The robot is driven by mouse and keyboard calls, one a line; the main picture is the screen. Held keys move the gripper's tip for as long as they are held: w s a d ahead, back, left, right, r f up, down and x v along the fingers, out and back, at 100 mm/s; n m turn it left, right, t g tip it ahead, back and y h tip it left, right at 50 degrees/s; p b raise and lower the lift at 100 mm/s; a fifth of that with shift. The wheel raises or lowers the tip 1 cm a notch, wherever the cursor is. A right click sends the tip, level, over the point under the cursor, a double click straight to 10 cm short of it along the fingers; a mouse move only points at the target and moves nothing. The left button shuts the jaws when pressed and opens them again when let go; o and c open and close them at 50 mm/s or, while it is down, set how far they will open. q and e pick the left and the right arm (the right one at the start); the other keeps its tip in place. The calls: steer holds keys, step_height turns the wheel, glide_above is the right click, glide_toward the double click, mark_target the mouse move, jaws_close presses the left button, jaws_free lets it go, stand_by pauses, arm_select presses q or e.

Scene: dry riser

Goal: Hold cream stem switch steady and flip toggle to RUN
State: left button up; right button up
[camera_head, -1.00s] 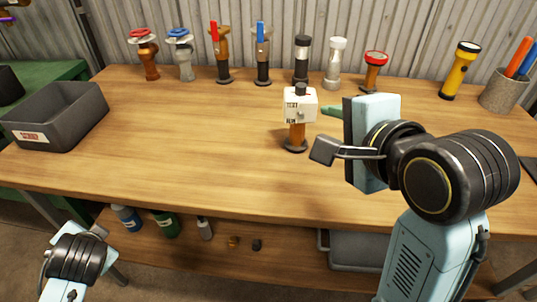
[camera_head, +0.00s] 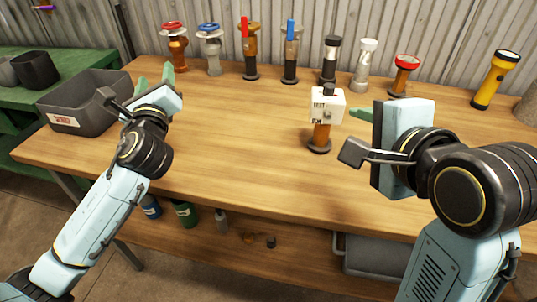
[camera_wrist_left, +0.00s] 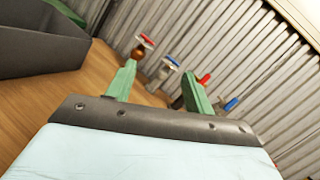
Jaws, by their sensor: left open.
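The cream stem switch (camera_head: 327,104) stands upright on the workbench, a cream box with dark lettering on an orange-brown stem and dark round base. A dark knob tops it; the small toggle's position is too small to tell. My left gripper (camera_head: 154,78) is open and empty, raised at the bench's left side, well left of the switch. Its two green fingers also show apart in the left wrist view (camera_wrist_left: 158,82). My right gripper (camera_head: 361,114) is just right of the switch, with one green finger pointing towards it; the other finger is hidden.
A grey bin (camera_head: 85,103) sits at the bench's left, close to my left gripper. Several valves and stem fittings, including a red-handled one (camera_head: 245,45), line the back. A yellow flashlight (camera_head: 494,80) stands back right. The middle of the bench (camera_head: 240,140) is clear.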

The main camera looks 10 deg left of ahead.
arm_select(q)
steer(key=d+f+m+h, duration=0.2)
steer(key=d+m+h, duration=0.2)
steer(key=d, duration=0.4)
steer(key=d+f+m+h, duration=0.2)
steer(key=d+m+h, duration=0.15)
steer(key=d, duration=0.45)
steer(key=m+g+h, duration=0.2)
steer(key=m+h, duration=0.5)
steer(key=h, duration=0.1)
glide_toward(320, 126)
steer(key=shift+s+a+r, duration=0.15)
steer(key=shift+s+a, duration=0.2)
steer(key=shift+s, duration=0.3)
steer(key=shift+w+d, duration=0.2)
steer(key=x, duration=1.2)
steer(key=shift+w+f, duration=0.25)
steer(key=shift+w, duration=0.1)
